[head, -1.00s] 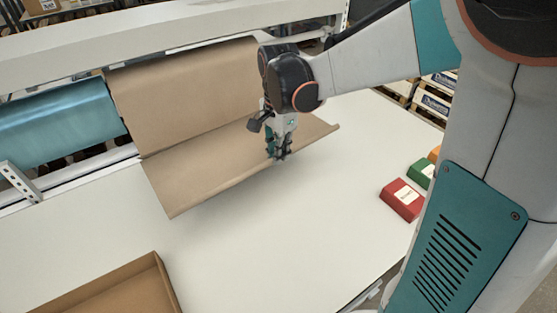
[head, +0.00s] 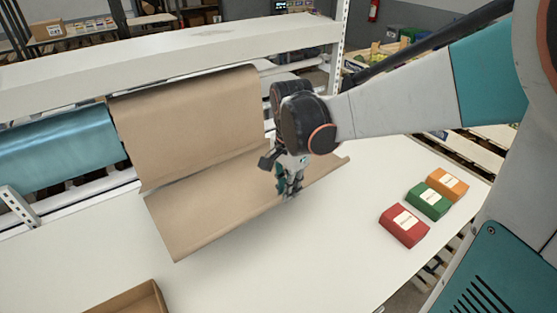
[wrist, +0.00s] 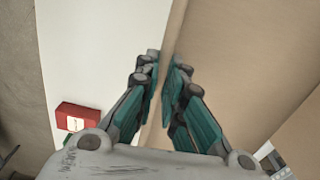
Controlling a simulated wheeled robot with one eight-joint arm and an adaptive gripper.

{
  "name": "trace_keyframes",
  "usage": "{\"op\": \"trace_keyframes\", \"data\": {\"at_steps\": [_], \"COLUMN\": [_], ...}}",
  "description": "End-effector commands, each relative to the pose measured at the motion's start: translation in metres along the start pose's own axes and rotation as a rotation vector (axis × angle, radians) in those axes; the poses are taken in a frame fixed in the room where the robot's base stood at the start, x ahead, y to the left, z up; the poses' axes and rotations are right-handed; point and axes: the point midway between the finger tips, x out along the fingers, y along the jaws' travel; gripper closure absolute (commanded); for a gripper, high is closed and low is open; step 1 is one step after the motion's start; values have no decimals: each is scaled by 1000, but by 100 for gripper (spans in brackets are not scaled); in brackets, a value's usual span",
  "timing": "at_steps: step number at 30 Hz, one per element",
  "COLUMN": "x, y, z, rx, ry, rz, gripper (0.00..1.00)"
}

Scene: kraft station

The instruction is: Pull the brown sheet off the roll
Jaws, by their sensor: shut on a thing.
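The brown sheet (head: 225,200) hangs from the brown roll (head: 190,115) at the back of the white table and slopes forward over the tabletop. Its front edge runs slantwise, with the left corner nearer the camera. My gripper (head: 290,190) is at this front edge, right of its middle. In the wrist view my gripper (wrist: 162,95) has its teal fingers on either side of the sheet's edge (wrist: 172,40), shut on it. The sheet is still joined to the roll along the back. The fingertips are partly hidden by the edge.
A blue roll (head: 60,137) lies left of the brown one. Red (head: 403,226), green (head: 429,200) and orange (head: 448,184) boxes stand at the table's right. An open cardboard box (head: 130,300) is at the front left. A white shelf (head: 180,50) runs above the rolls. The table's middle front is clear.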

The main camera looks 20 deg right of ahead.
Motion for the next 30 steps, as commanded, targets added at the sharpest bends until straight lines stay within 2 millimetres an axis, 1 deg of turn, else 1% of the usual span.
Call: {"op": "trace_keyframes", "data": {"at_steps": [14, 30], "x": [-1, -4], "y": [4, 37], "z": [1, 4], "rx": [-1, -1], "ry": [0, 0], "rz": [0, 0], "gripper": [100, 100]}}
